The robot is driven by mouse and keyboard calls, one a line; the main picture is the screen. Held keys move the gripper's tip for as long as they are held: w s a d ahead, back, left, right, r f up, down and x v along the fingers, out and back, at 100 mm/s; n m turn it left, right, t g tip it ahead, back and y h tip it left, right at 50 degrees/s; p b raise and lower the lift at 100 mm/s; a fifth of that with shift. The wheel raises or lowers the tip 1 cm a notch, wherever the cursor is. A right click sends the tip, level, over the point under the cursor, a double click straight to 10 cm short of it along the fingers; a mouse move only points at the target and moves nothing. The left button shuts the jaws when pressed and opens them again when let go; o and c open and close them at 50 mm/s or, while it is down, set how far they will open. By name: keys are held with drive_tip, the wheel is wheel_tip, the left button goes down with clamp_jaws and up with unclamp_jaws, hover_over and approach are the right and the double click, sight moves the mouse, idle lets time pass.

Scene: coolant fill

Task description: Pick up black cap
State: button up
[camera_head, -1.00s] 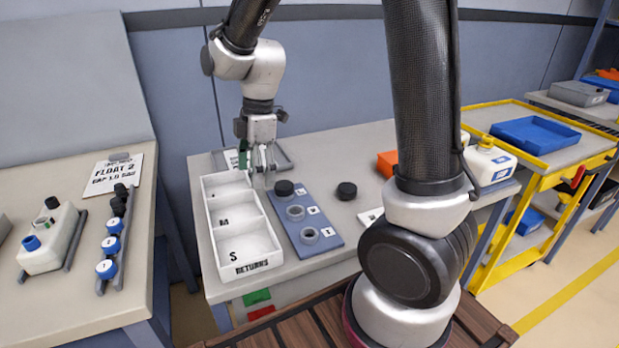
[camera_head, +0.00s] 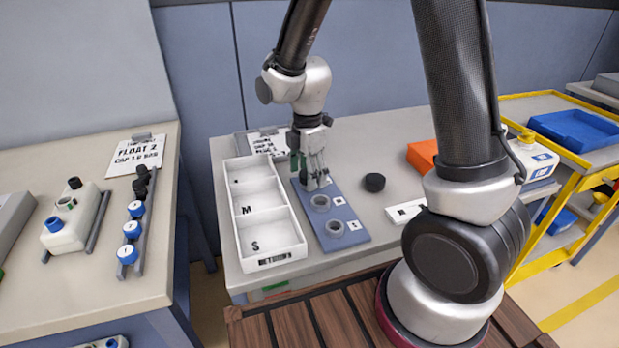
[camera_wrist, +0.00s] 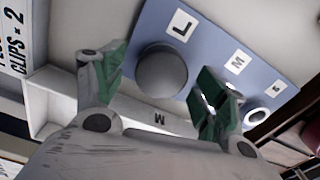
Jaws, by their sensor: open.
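A dark round cap (camera_wrist: 162,72) sits at the L place of the blue board (camera_wrist: 210,25) in the wrist view. My gripper (camera_wrist: 158,85) is open, with a green-padded finger on either side of that cap and gaps between. In the head view my gripper (camera_head: 315,180) is over the far end of the blue board (camera_head: 345,242) and mostly hides the cap there. A second black cap (camera_head: 375,182) lies loose on the table, right of the board.
A white divided tray (camera_head: 290,255) stands close left of the board. Two grey rings (camera_head: 321,203) occupy the board's other places. An orange bin (camera_head: 422,155) and a white jug (camera_head: 530,157) are at the right. A clipboard (camera_head: 268,142) lies behind.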

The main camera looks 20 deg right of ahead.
drive_tip(key=c, duration=1)
